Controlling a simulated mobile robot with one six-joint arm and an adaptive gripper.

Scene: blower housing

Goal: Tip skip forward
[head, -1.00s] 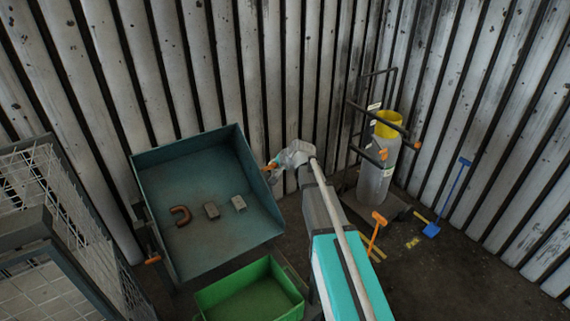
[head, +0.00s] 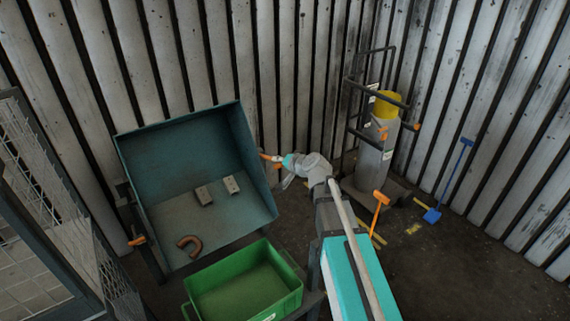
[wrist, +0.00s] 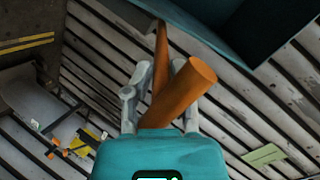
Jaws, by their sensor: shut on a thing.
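The skip (head: 190,165) is a dark teal open box at the left of centre in the head view, tilted with its open side toward me. A curved brown pipe piece (head: 189,244) lies low near its front lip, and two grey blocks (head: 204,195) (head: 231,184) lie higher up. My gripper (head: 279,160) is at the skip's right side. In the wrist view my gripper (wrist: 160,95) is shut on an orange handle (wrist: 182,92). The skip's underside or wall (wrist: 225,25) shows above it. A second orange handle (head: 137,241) is on the skip's left side.
A green bin (head: 245,283) stands below the skip's front lip. A wire cage (head: 60,215) is at the left. A trolley with a grey cylinder (head: 372,160), an orange-handled tool (head: 379,205) and a blue shovel (head: 433,214) stand at the right. Corrugated walls close the back.

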